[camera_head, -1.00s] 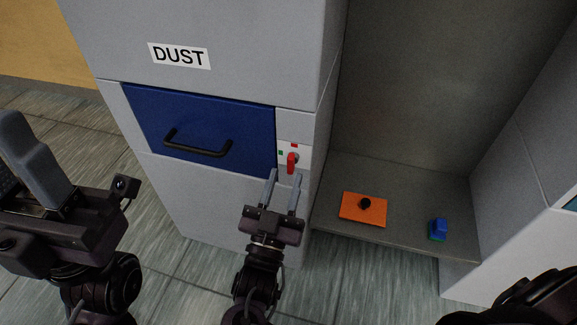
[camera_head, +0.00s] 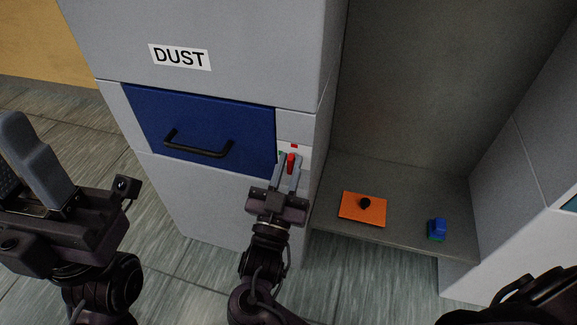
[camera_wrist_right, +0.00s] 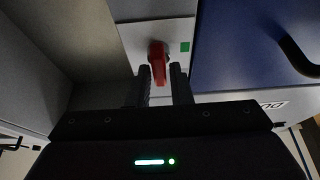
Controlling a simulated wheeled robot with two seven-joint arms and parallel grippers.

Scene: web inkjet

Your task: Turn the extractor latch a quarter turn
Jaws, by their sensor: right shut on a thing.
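The red extractor latch (camera_head: 291,160) sits on a pale plate right of the blue drawer, its handle pointing down. In the right wrist view the latch (camera_wrist_right: 157,58) lies between my fingers. My right gripper (camera_head: 290,165) is shut on the latch handle; it also shows in the right wrist view (camera_wrist_right: 162,78). A red mark (camera_head: 294,146) is above the latch, and a green mark (camera_wrist_right: 185,47) is beside it. My left gripper (camera_head: 35,155) is at the left edge, away from the cabinet; its jaw opening is unclear.
The blue drawer (camera_head: 200,125) has a black handle (camera_head: 197,150), under a DUST label (camera_head: 180,56). On the grey shelf (camera_head: 400,185) at the right are an orange plate with a black knob (camera_head: 350,212) and a small blue object (camera_head: 437,226). The floor in front is clear.

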